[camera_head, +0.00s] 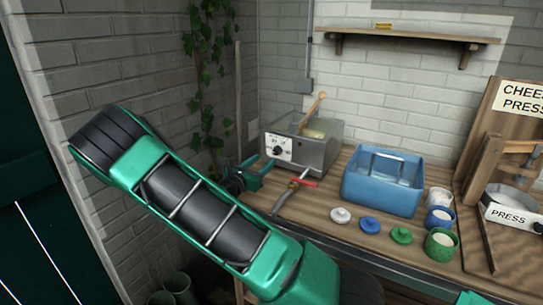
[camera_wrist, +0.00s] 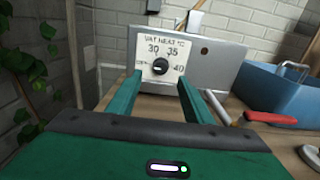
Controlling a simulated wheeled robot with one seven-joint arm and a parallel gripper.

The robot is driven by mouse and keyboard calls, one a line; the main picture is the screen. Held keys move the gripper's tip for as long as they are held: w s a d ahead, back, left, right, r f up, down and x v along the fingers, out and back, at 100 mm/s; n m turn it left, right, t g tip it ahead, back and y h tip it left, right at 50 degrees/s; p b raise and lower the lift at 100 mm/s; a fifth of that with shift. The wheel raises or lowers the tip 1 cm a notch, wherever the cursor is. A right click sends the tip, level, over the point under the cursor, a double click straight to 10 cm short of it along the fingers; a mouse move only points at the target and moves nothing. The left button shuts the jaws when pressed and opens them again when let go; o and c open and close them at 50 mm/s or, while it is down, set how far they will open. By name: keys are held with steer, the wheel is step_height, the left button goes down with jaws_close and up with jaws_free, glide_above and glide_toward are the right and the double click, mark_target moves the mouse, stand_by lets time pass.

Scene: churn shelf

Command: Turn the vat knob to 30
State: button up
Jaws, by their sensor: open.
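The vat (camera_head: 318,150) is a grey metal box on the wooden bench, with a white dial plate (camera_wrist: 176,49) on its front. The plate reads VAT HEAT °C, with OFF, 30, 35 and 40 around a round black knob (camera_wrist: 160,66). The knob also shows small in the head view (camera_head: 277,150). The knob's pointer is too small to read surely. My gripper (camera_wrist: 160,80) is open and empty, its two green fingers aimed at the plate, one to each side of the knob in the picture. The fingers appear short of the knob; contact does not show.
A red-handled tool (camera_head: 303,182) lies on the bench right of my gripper. A blue tub (camera_head: 383,185) stands right of the vat, with lids and small pots in front. A wooden spoon (camera_head: 313,112) leans in the vat. Ivy hangs on the left wall.

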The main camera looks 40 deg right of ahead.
mark_target(275, 152)
steer(key=x, duration=0.8)
steer(key=c, duration=1)
